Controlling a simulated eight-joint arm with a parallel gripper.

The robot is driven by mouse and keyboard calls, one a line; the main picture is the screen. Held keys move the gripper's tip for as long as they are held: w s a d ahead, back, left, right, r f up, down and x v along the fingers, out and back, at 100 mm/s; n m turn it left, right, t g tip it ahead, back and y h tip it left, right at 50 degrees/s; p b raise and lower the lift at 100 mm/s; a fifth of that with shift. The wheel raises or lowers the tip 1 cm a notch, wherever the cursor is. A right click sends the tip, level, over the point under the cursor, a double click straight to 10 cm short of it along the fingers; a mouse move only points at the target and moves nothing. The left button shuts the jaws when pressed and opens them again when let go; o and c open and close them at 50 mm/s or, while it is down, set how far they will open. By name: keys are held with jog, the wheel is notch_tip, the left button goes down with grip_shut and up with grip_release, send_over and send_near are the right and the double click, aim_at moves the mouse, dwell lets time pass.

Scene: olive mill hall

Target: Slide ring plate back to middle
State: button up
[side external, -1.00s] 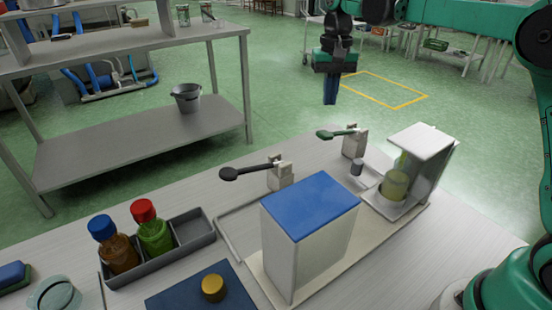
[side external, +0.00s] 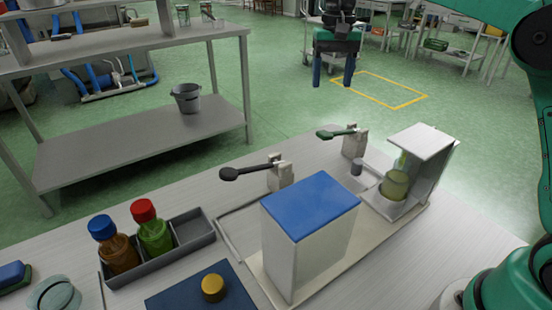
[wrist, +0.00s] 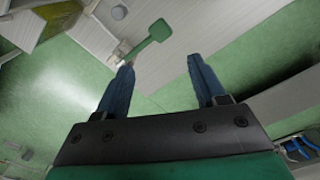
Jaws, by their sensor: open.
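My gripper (side external: 333,80) is open and empty, with two blue fingers pointing down, high in the picture beyond the bench's far edge. Its fingers also show apart in the wrist view (wrist: 161,64). A white device with a blue-topped box (side external: 310,206) stands on the bench. At its right end a pale holder with a white top (side external: 424,141) encloses a yellow-green cylinder (side external: 394,185). I cannot make out for certain which part is the ring plate. A green paddle lever (side external: 336,134) and a black one (side external: 250,172) stick out behind the box.
A grey tray (side external: 200,240) holds a blue-capped brown bottle (side external: 113,245) and a red-capped green bottle (side external: 152,227). A gold knob (side external: 214,288) sits on a dark blue plate. A metal shelf with a bucket (side external: 186,97) stands at the left. Green floor is open beyond the bench.

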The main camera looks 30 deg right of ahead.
jog(key=r, duration=0.2)
jog(key=m, duration=0.3)
send_over(359, 161)
notch_tip(359, 161, down, 15)
jog(key=shift+a+r, duration=0.1)
jog(key=shift+f, duration=2.85)
grip_shut()
